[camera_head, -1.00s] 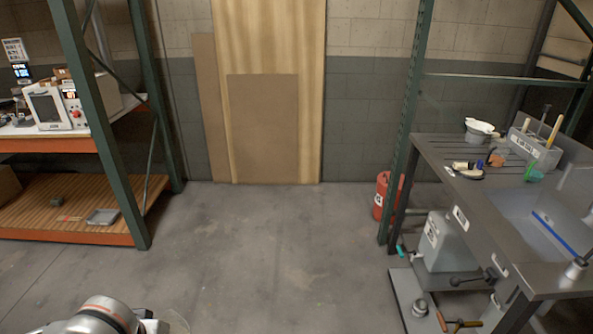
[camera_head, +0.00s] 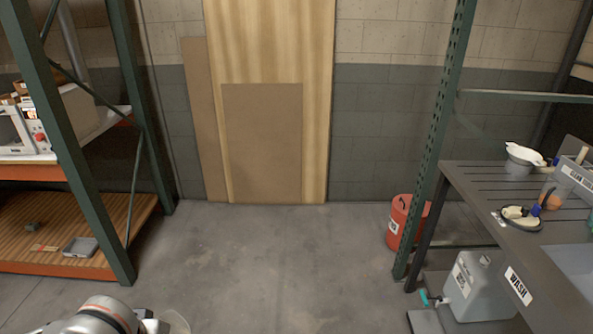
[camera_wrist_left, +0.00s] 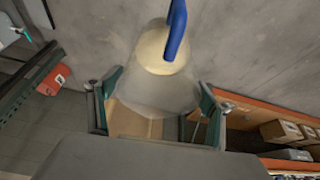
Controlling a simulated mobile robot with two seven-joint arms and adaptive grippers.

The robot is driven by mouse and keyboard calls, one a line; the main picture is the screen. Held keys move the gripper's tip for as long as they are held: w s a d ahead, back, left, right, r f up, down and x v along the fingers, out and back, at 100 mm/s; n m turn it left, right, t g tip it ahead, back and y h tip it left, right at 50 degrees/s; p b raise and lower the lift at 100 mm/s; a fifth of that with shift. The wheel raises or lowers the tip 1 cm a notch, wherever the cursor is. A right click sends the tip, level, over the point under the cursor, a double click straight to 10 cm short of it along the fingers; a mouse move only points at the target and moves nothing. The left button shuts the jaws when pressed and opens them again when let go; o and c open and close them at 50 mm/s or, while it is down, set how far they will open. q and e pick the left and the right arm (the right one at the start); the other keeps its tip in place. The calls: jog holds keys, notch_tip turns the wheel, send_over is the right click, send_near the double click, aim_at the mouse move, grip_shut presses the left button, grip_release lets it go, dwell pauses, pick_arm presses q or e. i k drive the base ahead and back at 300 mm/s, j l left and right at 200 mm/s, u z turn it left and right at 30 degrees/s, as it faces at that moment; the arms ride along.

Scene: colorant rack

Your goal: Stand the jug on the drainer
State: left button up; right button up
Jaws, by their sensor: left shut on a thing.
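In the left wrist view my left gripper (camera_wrist_left: 157,98) is shut on the jug (camera_wrist_left: 165,50), with one green finger pad on each side. The jug has a clear body, cream colour at its far end and a blue handle. In the head view my left wrist is at the bottom left, and only a clear edge of the jug (camera_head: 176,321) shows beside it; the fingers are hidden. The drainer (camera_head: 475,182) is the dark grooved top of the wash bench at the right, well away from the jug. My right gripper is not in view.
A white bowl (camera_head: 524,155), a dish with cream contents (camera_head: 520,216) and a clear cup with orange contents (camera_head: 552,198) stand on the bench. A green rack post, a red canister (camera_head: 405,222) and a grey container (camera_head: 474,288) border the open floor (camera_head: 280,265). Shelving stands left.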

aim_at(502, 195)
jog(key=i, duration=2)
jog(key=i+z, duration=0.3)
jog(key=i+j+z, duration=0.1)
jog(key=z, duration=0.15)
jog(key=i+z, duration=0.15)
jog(key=z, duration=2)
